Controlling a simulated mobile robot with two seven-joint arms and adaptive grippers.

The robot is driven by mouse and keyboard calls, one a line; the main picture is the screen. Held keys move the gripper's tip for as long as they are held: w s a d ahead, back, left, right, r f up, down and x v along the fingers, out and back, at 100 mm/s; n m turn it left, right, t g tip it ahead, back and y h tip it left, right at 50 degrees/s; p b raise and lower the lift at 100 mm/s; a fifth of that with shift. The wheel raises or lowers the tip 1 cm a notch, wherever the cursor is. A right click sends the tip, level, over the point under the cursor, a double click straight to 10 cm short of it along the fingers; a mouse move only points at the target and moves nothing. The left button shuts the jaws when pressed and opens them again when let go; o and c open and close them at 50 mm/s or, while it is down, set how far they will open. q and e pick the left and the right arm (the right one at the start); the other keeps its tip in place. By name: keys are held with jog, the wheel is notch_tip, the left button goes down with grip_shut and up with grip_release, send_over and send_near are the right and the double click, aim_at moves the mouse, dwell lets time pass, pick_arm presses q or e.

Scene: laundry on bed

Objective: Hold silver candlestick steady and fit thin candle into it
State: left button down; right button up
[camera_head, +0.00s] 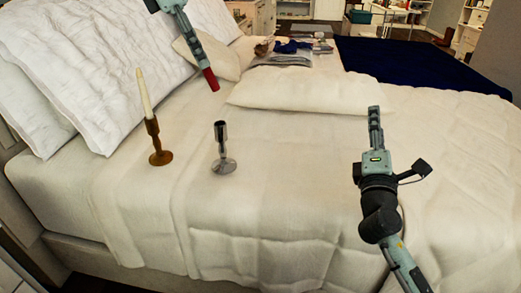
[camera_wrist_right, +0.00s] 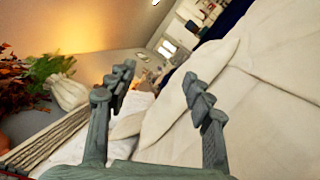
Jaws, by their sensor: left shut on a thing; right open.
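A silver candlestick (camera_head: 222,150) stands upright on the bed, and no candle shows in its cup. To its left, a wooden candlestick (camera_head: 154,140) holds a thin white candle (camera_head: 144,92), slightly tilted. My left gripper (camera_head: 206,70) is above and behind the silver candlestick, shut on a short red thing (camera_head: 212,82) that points down; I cannot tell whether it is a candle. My right gripper (camera_head: 374,112) is well to the right of the silver candlestick, apart from it. The right wrist view shows this gripper (camera_wrist_right: 165,85) open, with nothing between its fingers.
The white bed cover (camera_head: 290,200) is clear around the silver candlestick. Large pillows (camera_head: 100,60) lean at the left, and a flat pillow (camera_head: 305,90) lies behind. Folded laundry (camera_head: 285,58) lies at the back. Green leaves (camera_wrist_right: 50,70) show in the right wrist view.

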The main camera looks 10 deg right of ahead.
jog(key=w+a+r+n+t+y, duration=0.25)
jog(key=w+a+n+y, duration=0.25)
jog(key=a+n+y, duration=0.4)
jog(key=n+g+y, duration=1)
jog(key=n+y, duration=0.3)
jog(key=n, duration=0.6)
send_near(226, 137)
jog(key=x, duration=1.1)
jog(key=shift+w+a, duration=0.1)
jog(key=shift+a, duration=0.1)
jog(key=shift+c, duration=0.3)
grip_shut()
